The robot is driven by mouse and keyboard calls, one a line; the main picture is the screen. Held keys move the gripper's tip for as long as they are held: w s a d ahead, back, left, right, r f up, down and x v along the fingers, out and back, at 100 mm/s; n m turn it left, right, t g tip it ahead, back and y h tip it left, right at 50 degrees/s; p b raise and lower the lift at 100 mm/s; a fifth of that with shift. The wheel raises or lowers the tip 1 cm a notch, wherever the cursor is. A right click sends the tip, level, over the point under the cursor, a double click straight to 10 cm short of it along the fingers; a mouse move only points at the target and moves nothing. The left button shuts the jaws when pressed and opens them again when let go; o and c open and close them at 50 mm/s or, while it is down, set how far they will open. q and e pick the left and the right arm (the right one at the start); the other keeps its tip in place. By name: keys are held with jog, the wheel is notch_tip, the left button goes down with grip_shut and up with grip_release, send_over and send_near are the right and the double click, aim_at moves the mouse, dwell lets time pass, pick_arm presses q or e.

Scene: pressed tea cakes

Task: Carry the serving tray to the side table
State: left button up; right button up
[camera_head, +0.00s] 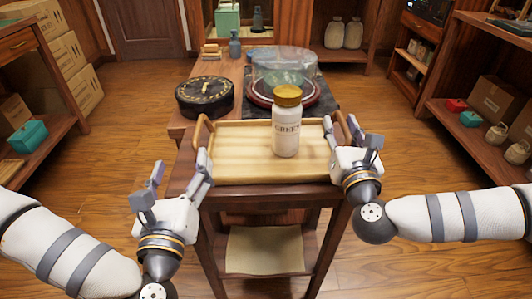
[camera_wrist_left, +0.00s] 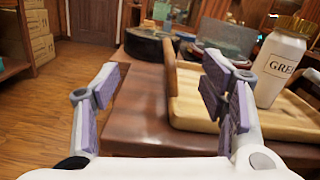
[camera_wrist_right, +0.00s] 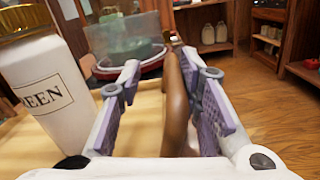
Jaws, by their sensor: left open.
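The serving tray (camera_head: 240,168) is pale wood with a raised handle at each end and lies flat on a dark wooden stand. A white jar with a gold lid (camera_head: 286,125) stands upright on it; its label reads "GREEN". My left gripper (camera_head: 182,166) is open at the tray's left end, close to the left handle (camera_head: 201,130). In the left wrist view this handle (camera_wrist_left: 171,88) shows between the fingers, nearer the right one. My right gripper (camera_head: 350,130) is at the right handle; in the right wrist view the handle (camera_wrist_right: 176,105) stands between its spread fingers, nearer the right finger.
Behind the tray, a wooden table holds a dark round tea cake (camera_head: 205,97) and a clear dome (camera_head: 284,70) on a round base. Shelves stand left and right, with a teal box (camera_head: 27,134) and a cardboard box (camera_head: 495,98). Wooden floor is open on both sides.

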jog(key=o, duration=0.8)
jog(key=shift+r, duration=0.1)
jog(key=shift+s, duration=0.1)
jog(key=s, duration=0.8)
jog(key=s+f, duration=0.1)
jog(key=s, duration=0.3)
jog(key=shift+d, duration=0.35)
jog(key=shift+w, duration=0.1)
